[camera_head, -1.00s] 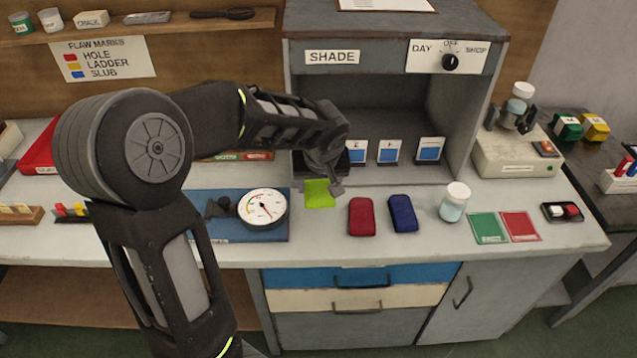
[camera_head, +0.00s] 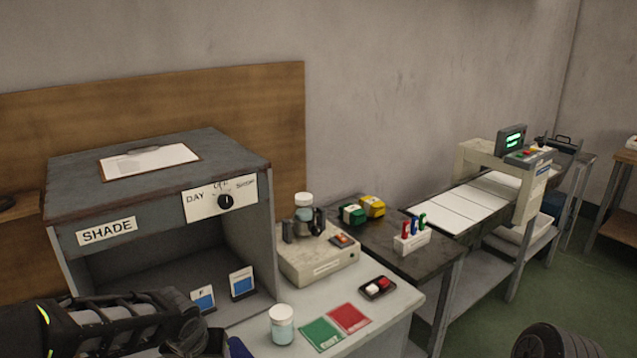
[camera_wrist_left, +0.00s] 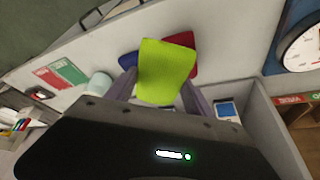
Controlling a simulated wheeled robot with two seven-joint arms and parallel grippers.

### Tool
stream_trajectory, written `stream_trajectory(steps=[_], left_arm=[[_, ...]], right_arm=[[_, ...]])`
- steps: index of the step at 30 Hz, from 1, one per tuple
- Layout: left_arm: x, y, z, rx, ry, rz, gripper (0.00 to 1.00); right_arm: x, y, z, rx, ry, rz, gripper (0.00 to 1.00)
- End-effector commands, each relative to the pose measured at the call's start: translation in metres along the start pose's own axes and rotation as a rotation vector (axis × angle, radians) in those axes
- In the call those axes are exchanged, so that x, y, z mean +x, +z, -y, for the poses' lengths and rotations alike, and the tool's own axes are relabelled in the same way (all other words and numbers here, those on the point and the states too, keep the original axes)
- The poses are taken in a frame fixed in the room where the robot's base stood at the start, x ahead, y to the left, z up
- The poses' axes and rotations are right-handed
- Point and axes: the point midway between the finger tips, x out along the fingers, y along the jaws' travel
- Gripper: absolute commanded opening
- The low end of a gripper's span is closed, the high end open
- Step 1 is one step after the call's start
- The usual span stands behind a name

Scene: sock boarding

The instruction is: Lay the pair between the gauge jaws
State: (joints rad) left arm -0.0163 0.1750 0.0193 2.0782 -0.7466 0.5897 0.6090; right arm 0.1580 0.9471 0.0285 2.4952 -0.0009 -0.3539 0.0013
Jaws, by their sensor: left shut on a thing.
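My left gripper (camera_wrist_left: 160,92) is shut on a yellow-green folded cloth piece, the pair (camera_wrist_left: 165,68), in the left wrist view. The piece sticks out past the fingers over the light bench top. In the head view my left arm comes in at the lower left, and the held piece is out of sight there. A round white dial gauge (camera_wrist_left: 304,50) on a blue base (camera_wrist_left: 272,62) shows at the right of the left wrist view, apart from the pair. Its jaws are not visible. My right gripper is out of view.
A grey SHADE booth (camera_head: 150,190) stands beside my left arm. Red (camera_wrist_left: 182,40) and blue (camera_wrist_left: 128,60) pads lie behind the pair.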

Motion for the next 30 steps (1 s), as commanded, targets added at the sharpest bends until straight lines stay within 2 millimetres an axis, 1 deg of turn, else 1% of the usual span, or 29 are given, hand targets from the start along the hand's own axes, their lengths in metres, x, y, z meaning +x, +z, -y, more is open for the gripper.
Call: stream_trajectory(steps=[1,3,7,20,23,26,29,30], left_arm=[[0.003,0.003,-0.016,0.032,0.021,0.005,0.20],[0.005,0.006,-0.030,0.057,0.040,0.012,0.20],[0.008,0.009,-0.041,0.074,0.052,0.021,0.20],[0.008,0.009,-0.039,0.069,0.050,0.022,0.20],[0.009,0.010,-0.036,0.063,0.047,0.024,0.20],[0.012,0.011,-0.026,0.043,0.038,0.028,0.20],[0.014,0.011,-0.009,0.009,0.024,0.029,0.20],[0.015,0.010,0.000,-0.009,0.017,0.028,0.20]], right_arm=[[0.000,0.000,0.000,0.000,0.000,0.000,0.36],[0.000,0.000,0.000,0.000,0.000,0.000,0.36],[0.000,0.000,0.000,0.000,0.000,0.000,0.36],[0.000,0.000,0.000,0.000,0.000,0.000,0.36],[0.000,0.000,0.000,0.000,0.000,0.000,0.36],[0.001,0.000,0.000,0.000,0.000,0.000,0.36],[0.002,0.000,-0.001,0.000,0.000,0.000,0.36],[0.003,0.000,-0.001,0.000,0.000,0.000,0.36]])
